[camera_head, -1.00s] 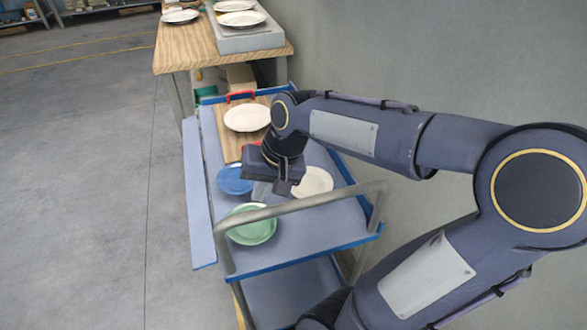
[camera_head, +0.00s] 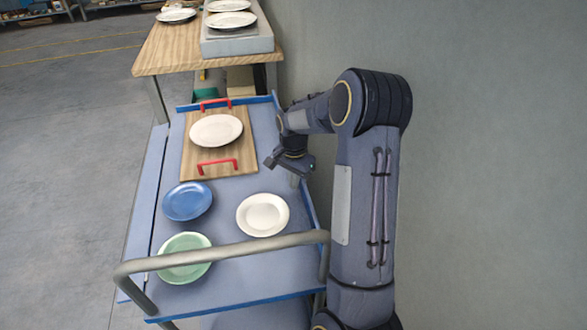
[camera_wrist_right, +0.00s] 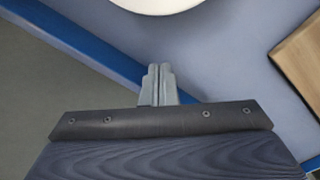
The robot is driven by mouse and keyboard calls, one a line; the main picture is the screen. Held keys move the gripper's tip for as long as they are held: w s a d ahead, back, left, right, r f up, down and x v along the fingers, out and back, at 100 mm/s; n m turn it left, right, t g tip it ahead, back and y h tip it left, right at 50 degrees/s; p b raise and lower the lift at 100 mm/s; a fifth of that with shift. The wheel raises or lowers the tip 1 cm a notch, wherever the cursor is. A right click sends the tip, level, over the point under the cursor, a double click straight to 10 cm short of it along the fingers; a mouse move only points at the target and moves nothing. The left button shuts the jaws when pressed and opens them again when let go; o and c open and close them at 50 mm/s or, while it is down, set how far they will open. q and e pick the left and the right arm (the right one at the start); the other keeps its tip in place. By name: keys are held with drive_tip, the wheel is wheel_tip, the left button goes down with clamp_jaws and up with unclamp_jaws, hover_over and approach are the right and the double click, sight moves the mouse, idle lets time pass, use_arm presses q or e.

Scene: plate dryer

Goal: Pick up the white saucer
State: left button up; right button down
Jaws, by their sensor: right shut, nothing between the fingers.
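The white saucer (camera_head: 263,214) lies flat on the upper deck of the blue-grey cart, right of the blue plate. Its near rim also shows at the top edge of the right wrist view (camera_wrist_right: 158,4). My right gripper (camera_head: 295,181) is above the cart's right edge, behind and a little right of the saucer, apart from it. In the right wrist view its fingers (camera_wrist_right: 159,84) are together with nothing between them. My left gripper is not in view.
A blue plate (camera_head: 187,201) and a green bowl (camera_head: 184,258) stand left of the saucer. A wooden board (camera_head: 190,160) with red handles bears a white plate (camera_head: 216,130). The cart's grey handrail (camera_head: 225,252) crosses in front. A wall is at right.

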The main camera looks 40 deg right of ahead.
sight(273, 210)
wheel_tip(273, 210, down, 2)
drive_tip(key=shift+f, duration=0.1)
drive_tip(key=shift+s+a, duration=0.2)
drive_tip(key=shift+a, duration=0.8)
drive_tip(key=shift+s+a, duration=0.2)
drive_tip(key=shift+a, duration=0.8)
drive_tip(key=shift+a, duration=0.15)
drive_tip(key=a, duration=0.2)
drive_tip(key=s+a, duration=0.1)
drive_tip(key=a, duration=0.2)
drive_tip(key=shift+s, duration=0.1)
